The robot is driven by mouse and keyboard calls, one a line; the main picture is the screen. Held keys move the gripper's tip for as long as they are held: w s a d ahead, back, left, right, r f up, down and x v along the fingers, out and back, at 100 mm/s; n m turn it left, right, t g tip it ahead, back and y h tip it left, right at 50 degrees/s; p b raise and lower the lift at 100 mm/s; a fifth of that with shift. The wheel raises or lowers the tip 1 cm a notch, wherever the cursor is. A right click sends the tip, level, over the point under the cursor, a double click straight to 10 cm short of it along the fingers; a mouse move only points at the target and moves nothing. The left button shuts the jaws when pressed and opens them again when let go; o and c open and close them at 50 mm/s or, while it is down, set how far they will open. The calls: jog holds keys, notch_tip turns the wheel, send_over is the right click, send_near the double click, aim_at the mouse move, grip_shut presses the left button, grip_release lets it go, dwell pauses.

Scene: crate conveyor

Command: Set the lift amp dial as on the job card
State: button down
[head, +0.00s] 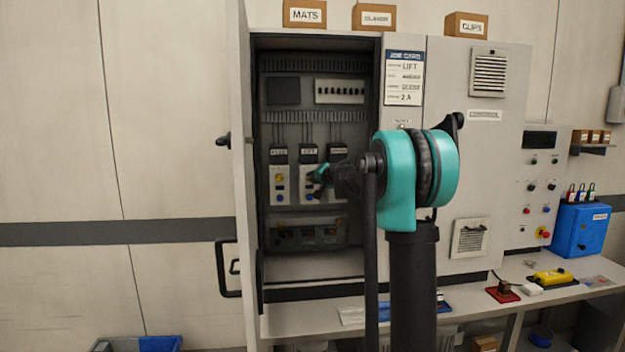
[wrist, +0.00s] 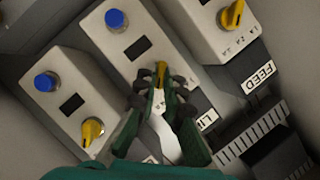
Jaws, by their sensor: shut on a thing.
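The lift unit is the middle of three white units in the open cabinet; its casing (wrist: 140,43) has a blue button and a dark window. Its yellow amp dial (wrist: 161,70) is between the fingertips of my gripper (wrist: 160,88), which is shut on it. The fingers hide most of the dial and its scale, so I cannot read its setting. In the head view my gripper (head: 320,178) reaches the lift unit (head: 308,188). The job card (head: 404,78) on the cabinet front reads LIFT and, on its bottom line, 2 A.
A third unit (wrist: 70,105) stands on the left. The cabinet door (head: 244,150) is open at the left. A bench (head: 540,290) runs below, right.

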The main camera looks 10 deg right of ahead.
dwell(0.3)
jog(key=n+h, duration=0.1)
jog(key=n, duration=0.1)
jog(key=n+h, duration=0.3)
jog(key=n, duration=0.1)
jog(key=shift+w+a+r+n+g, duration=0.1)
jog(key=shift+a+r+n+g, duration=0.05)
jog(key=shift+a+n+g, duration=0.25)
jog(key=shift+h, duration=0.3)
dwell(0.5)
jog(key=c, duration=1.6)
grip_release()
jog(key=v, duration=1.2)
